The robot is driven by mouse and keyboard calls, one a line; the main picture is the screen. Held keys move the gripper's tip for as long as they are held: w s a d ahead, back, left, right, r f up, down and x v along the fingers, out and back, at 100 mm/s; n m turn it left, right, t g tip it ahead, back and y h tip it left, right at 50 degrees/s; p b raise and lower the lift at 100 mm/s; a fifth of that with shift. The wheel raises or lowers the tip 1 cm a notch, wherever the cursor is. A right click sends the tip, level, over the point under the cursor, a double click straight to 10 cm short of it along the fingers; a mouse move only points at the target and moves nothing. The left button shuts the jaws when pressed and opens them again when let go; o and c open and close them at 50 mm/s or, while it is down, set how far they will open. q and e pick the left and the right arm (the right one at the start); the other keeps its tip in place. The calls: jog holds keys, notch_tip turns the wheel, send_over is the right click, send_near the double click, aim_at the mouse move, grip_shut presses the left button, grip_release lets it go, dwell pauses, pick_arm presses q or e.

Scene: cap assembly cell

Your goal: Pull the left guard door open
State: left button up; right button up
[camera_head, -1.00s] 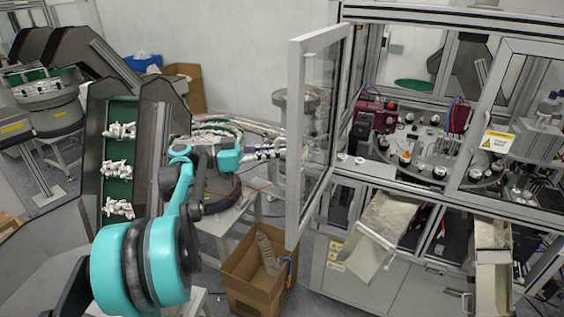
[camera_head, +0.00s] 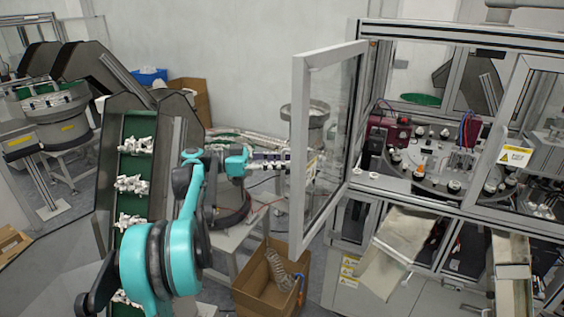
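The left guard door (camera_head: 302,175), a clear pane in a grey metal frame, stands swung open at the left of the machine. Its free edge points left and toward me. My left arm is teal and black and comes in from the lower left. My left gripper (camera_head: 282,162) is at the outer edge of the door, about halfway up its frame. The fingers are small and partly hidden there, so I cannot tell whether they grip the frame or only touch it. My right gripper is not in view.
A cardboard box (camera_head: 262,292) stands on the floor below the door. A green-belted conveyor (camera_head: 130,205) with white parts is at the left. A round feeder (camera_head: 228,208) sits behind my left forearm. The machine's dial table (camera_head: 425,172) shows through the opening.

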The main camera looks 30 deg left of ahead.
pick_arm(q)
jog(key=v, duration=1.2)
dwell(0.6)
